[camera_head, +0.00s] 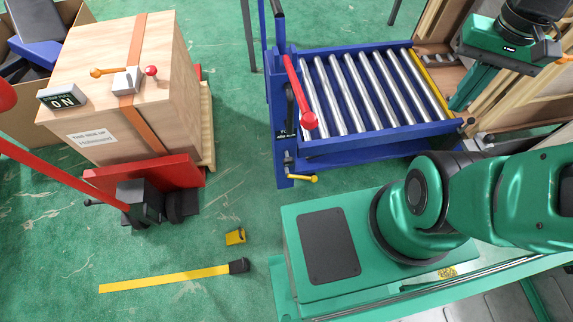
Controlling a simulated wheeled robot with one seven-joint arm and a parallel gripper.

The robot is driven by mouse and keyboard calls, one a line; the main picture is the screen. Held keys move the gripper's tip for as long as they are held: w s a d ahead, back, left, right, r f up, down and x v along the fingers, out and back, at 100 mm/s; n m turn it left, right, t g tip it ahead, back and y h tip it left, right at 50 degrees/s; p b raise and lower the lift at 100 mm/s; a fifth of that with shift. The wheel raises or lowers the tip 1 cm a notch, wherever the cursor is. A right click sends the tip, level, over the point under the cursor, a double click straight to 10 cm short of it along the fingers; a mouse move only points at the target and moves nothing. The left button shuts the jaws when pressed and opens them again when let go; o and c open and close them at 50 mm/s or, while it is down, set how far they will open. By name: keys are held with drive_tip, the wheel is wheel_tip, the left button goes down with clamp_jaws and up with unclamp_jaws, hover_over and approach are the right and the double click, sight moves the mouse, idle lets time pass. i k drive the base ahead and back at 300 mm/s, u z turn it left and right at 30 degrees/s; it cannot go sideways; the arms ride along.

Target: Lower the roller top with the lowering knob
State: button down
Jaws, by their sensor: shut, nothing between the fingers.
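The blue roller table (385,143) stands at the upper middle, with a roller top of several silver rollers (372,92). The top sits above a blue lower frame. A red lever with a red ball end (308,120) slants along its left side. A black handle (290,108) is beside the lever. A small yellow-ended knob or crank (302,179) sticks out low at the table's front left corner; I cannot tell for sure which control is the lowering knob. My green arm comes in at the right, in front of the table.
A wooden crate (120,75) with an orange strap stands on a pallet at left, beside a red lifting truck (145,185). A yellow tape strip (165,278) and a small yellow item (235,237) lie on the green floor.

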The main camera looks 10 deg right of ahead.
sight(288, 161)
drive_tip(key=i, duration=0.4)
drive_tip(key=u, duration=0.5)
drive_tip(key=k, duration=1.5)
drive_tip(key=z, duration=0.45)
drive_tip(key=i, duration=0.5)
